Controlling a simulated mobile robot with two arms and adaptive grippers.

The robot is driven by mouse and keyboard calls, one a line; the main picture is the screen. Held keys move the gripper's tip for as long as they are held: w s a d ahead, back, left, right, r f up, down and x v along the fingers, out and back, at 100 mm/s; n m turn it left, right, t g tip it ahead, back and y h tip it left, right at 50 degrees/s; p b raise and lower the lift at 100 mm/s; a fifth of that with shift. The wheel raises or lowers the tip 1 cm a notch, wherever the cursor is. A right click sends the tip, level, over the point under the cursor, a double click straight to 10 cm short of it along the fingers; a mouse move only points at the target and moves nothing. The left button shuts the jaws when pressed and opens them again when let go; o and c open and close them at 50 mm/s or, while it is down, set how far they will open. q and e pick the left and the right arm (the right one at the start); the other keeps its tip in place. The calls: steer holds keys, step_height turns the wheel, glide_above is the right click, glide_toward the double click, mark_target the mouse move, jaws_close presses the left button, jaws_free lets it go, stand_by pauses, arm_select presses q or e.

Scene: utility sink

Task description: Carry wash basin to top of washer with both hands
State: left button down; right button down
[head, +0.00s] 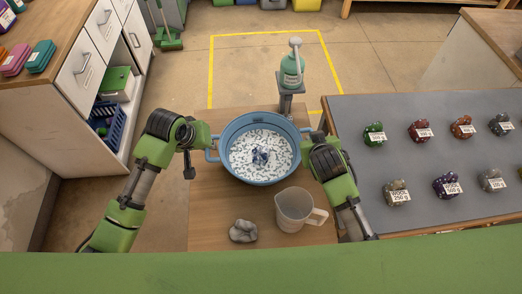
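A round blue wash basin (227,172) with side handles sits on a wooden surface in the middle of the head view. Inside it is a white, speckled filling with a dark blue item at its centre. My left gripper (203,151) is at the basin's left handle; its fingers are too small to tell whether they are closed on it. My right gripper (309,139) is at the basin's right side, where my wrist hides the handle and most of the fingers. I cannot make out a washer.
A clear measuring jug (293,209) and a grey lump (243,231) stand in front of the basin. A green pump bottle (292,68) stands behind it. A grey table (400,160) with labelled wool balls is on the right, drawers (88,62) on the left.

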arm_select(q)
steer(key=shift+r, duration=0.15)
arm_select(e)
steer(key=shift+r, duration=0.15)
